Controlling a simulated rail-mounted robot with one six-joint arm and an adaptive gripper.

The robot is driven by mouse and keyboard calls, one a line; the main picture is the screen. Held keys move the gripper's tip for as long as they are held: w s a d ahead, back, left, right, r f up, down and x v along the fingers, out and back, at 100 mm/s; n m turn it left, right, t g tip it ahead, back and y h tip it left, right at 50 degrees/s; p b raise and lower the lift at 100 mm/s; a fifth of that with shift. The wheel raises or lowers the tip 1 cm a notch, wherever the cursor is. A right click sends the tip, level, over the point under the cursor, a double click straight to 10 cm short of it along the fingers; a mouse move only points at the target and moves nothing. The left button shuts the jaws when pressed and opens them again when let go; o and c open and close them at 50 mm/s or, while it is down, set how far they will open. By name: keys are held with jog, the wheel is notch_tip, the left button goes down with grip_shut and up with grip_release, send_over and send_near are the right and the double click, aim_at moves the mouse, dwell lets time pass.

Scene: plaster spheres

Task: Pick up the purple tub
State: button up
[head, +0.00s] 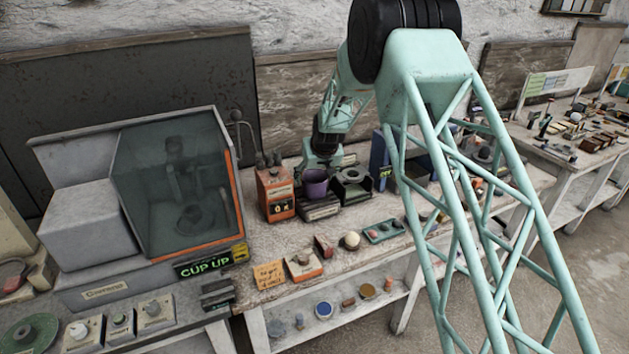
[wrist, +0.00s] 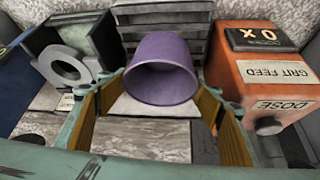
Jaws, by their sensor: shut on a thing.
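The purple tub (head: 315,184) is at the back of the workbench, beside an orange box and just in front of my gripper (head: 322,162). In the wrist view the purple tub (wrist: 160,68) sits between the far ends of my gripper's (wrist: 162,92) two yellow-padded fingers, its open mouth turned toward the camera. My gripper is shut on the tub. The tub's underside is hidden, so I cannot tell whether it touches what is under it.
The orange grit feed box (wrist: 266,80) stands close on one side. A grey ring-topped device (wrist: 68,66) is on the other. A grey slatted block (wrist: 180,25) is behind the tub. A glass-fronted cabinet (head: 175,190) stands left; a white ball (head: 351,240) lies near the front edge.

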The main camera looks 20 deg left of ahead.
notch_tip(320, 180, up, 10)
jog(key=shift+f, duration=0.25)
dwell(0.3)
dwell(0.8)
jog(key=s+d+f+m+t+h+b, duration=0.15)
jog(key=d+f, duration=0.25)
jog(key=d, duration=1.2)
jog(key=s+d+f+m+g+b, duration=0.15)
jog(key=d+f, duration=0.25)
jog(key=d, duration=1.3)
jog(key=s+d+f+m, duration=0.1)
jog(key=s+d, duration=0.4)
jog(key=d, duration=0.3)
jog(key=s+d+f+m+h+b, duration=0.1)
jog(key=s+d+f, duration=0.1)
jog(key=s+d, duration=0.3)
jog(key=s+d+f+m+t+h, duration=0.1)
jog(key=s+d, duration=0.4)
jog(key=d, duration=0.7)
jog(key=shift+s+d+f+m, duration=0.15)
jog(key=shift+s+f+m, duration=0.05)
jog(key=shift+f+m, duration=0.25)
jog(key=shift+f, duration=0.1)
